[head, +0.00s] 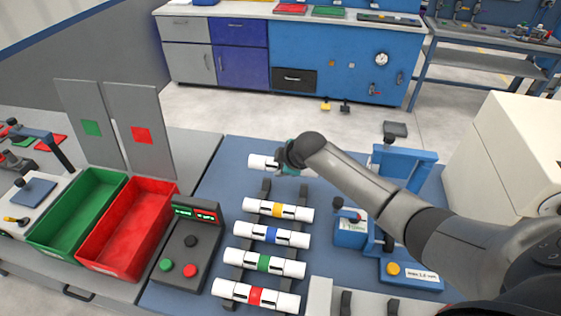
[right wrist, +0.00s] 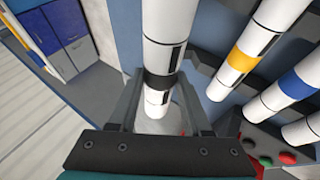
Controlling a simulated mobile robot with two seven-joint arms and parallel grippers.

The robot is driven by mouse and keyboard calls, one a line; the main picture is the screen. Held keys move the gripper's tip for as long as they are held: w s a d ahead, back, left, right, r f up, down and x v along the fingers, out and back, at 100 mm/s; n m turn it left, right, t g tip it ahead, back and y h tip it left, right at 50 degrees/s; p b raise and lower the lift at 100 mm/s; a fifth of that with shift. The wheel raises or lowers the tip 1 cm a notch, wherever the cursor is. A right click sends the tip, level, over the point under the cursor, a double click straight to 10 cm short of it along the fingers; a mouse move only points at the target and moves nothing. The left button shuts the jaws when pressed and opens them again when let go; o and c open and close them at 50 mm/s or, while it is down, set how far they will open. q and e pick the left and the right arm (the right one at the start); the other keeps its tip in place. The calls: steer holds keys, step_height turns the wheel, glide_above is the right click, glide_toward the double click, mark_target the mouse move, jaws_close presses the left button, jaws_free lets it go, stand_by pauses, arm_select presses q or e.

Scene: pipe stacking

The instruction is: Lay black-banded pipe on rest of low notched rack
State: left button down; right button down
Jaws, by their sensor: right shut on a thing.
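The white black-banded pipe (head: 262,162) is above or at the far end of the row of pipes, its right part hidden by my right arm. My right gripper (head: 288,160) is shut on it. In the right wrist view the black-banded pipe (right wrist: 163,35) passes between the two fingers of the right gripper (right wrist: 160,80), gripped around the black band. Dark rack rails (head: 265,190) show below it, carrying several other pipes. Whether the held pipe touches the rails I cannot tell. My left gripper is not in view.
Yellow (head: 278,209), blue (head: 271,234), green (head: 264,263) and red (head: 256,296) banded pipes lie side by side. Left are a button box (head: 187,255), red bin (head: 128,235) and green bin (head: 75,220). A blue fixture (head: 405,165) stands right. Dark uprights (head: 345,303) stand at the lower edge.

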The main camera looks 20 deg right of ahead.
steer(key=shift+f+b, duration=3.8)
steer(key=shift+f, duration=0.6)
steer(key=shift+f, duration=0.55)
steer(key=shift+c, duration=1.3)
jaws_free()
steer(key=p+v, duration=0.4)
steer(key=v, duration=1.1)
steer(key=shift+r, duration=0.1)
